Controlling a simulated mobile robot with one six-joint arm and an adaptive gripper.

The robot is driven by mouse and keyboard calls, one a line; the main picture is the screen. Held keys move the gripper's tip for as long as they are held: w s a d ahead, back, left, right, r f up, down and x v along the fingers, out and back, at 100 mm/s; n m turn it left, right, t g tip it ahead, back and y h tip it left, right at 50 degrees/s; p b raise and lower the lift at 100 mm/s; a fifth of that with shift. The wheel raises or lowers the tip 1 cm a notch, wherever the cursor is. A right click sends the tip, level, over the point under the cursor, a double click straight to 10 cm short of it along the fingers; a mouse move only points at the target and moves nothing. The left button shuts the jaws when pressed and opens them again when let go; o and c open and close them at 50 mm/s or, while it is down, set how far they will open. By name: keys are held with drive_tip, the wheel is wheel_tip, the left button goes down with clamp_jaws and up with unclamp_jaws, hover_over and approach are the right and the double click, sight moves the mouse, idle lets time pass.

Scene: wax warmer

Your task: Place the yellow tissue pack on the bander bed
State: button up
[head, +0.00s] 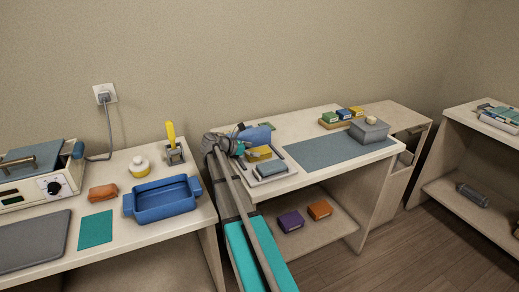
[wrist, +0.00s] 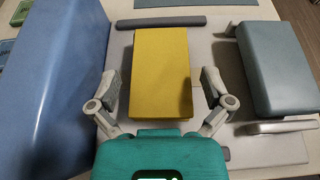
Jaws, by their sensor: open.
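The yellow tissue pack (wrist: 161,72) lies flat on the pale bed (wrist: 207,48) of the bander, between a large blue housing (wrist: 48,75) and a grey-blue block (wrist: 277,65). In the head view the yellow pack (head: 258,153) shows on the bander, partly behind my arm. My gripper (wrist: 161,92) is open, with one finger on each side of the pack's near part and a visible gap on both sides. Nothing is held. The pack's near end is close to the teal gripper body, and the contact there cannot be told.
To the right are a grey mat (head: 330,148), a grey box (head: 369,130) and a wooden tray (head: 330,126) with small coloured packs. Purple (head: 291,221) and orange (head: 319,209) packs lie on the lower shelf. A blue tray (head: 163,200) stands on the left table.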

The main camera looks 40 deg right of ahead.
drive_tip(key=p+v, duration=0.3)
drive_tip(key=v, duration=0.6)
drive_tip(key=shift+w, duration=0.1)
idle(1.2)
